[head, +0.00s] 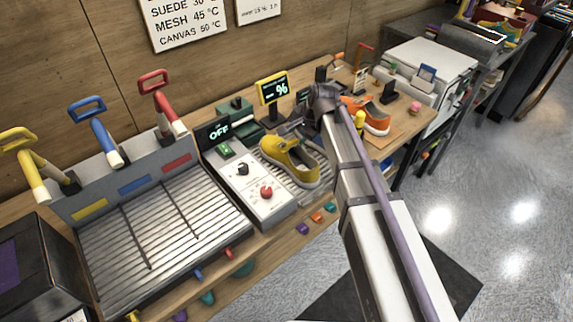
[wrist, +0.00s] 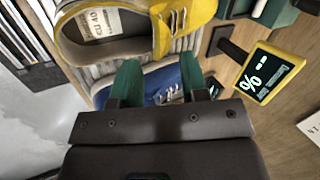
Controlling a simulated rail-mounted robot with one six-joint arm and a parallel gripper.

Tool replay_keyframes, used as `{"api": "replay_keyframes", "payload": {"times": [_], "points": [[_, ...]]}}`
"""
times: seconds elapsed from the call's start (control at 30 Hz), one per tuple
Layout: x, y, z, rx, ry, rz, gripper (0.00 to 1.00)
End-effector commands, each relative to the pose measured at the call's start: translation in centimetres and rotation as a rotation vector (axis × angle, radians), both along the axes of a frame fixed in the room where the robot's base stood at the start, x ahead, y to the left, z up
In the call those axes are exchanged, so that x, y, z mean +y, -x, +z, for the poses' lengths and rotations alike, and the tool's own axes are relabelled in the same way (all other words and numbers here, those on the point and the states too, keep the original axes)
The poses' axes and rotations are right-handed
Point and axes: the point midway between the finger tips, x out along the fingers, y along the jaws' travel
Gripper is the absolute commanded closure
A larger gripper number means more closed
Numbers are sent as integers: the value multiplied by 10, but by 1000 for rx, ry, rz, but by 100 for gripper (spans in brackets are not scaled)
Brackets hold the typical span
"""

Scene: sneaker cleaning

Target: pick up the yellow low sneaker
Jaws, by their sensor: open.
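The yellow low sneaker (head: 285,153) sits upright beside the grey control box, in the middle of the bench. In the wrist view the yellow low sneaker (wrist: 165,32) fills the top, with its open collar, inner label and laces showing. My gripper (head: 292,126) is just behind the sneaker in the head view. In the wrist view my gripper (wrist: 161,78) has its two teal fingers apart, with nothing held between them. The fingertips reach the sneaker's near edge in the picture; I cannot tell whether they touch. A blue sneaker (wrist: 150,82) shows under and between the fingers.
A yellow-framed display (head: 273,87) stands behind the sneaker; it is also right of my fingers in the wrist view (wrist: 268,73). The control box (head: 258,190) is to the left, then a ribbed metal tray (head: 165,240) with levers. An orange sneaker (head: 375,119) is to the right.

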Motion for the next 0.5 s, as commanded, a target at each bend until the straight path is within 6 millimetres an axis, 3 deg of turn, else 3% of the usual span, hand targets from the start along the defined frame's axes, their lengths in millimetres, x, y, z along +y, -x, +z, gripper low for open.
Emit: {"api": "replay_keyframes", "payload": {"times": [0.03, 0.23, 0.5], "points": [[3, -3, -16, 0, 0, 1, 59], [6, -5, -20, 1, 1, 0, 59], [21, -16, -66, 0, 3, 1, 59]]}}
